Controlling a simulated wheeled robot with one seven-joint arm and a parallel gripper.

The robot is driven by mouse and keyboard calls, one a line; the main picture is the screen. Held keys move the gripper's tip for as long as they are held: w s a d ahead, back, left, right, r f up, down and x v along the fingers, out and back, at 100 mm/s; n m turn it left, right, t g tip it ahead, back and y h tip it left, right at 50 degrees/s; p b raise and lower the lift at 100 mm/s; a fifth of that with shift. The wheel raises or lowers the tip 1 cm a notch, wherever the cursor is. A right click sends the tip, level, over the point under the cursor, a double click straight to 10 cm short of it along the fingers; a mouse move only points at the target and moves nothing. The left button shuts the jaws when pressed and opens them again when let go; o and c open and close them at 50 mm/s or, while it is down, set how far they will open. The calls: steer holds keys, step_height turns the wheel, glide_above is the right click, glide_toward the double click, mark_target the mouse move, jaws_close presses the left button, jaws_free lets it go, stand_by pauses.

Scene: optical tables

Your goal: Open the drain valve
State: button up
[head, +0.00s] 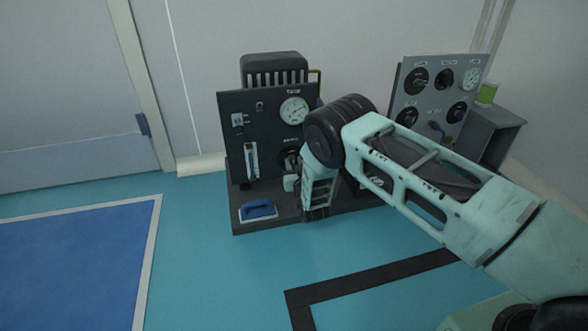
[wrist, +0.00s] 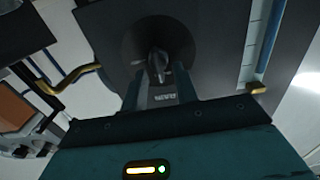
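The valve knob is a black round dial with a raised lever-like handle (wrist: 157,64), in the upper middle of the wrist view. A small label, upside down and hard to read, lies below it. In the head view the dial (head: 287,159) shows only partly on the dark panel (head: 232,140), beside my arm. My gripper (wrist: 160,78) faces the dial, its two fingers apart on either side of the handle. A gap seems to show between the handle and each finger; I cannot tell if either touches. In the head view my arm hides most of the gripper.
The panel also carries a round gauge (head: 294,110), a switch (head: 238,120) and a flow tube (head: 251,160). A blue-handled tool (head: 258,210) lies on its base. A grey panel (head: 432,95) with dials stands to the right. Floor in front is clear.

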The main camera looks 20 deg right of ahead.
steer(key=shift+w+r, duration=0.1)
steer(key=shift+w, duration=0.5)
jaws_close()
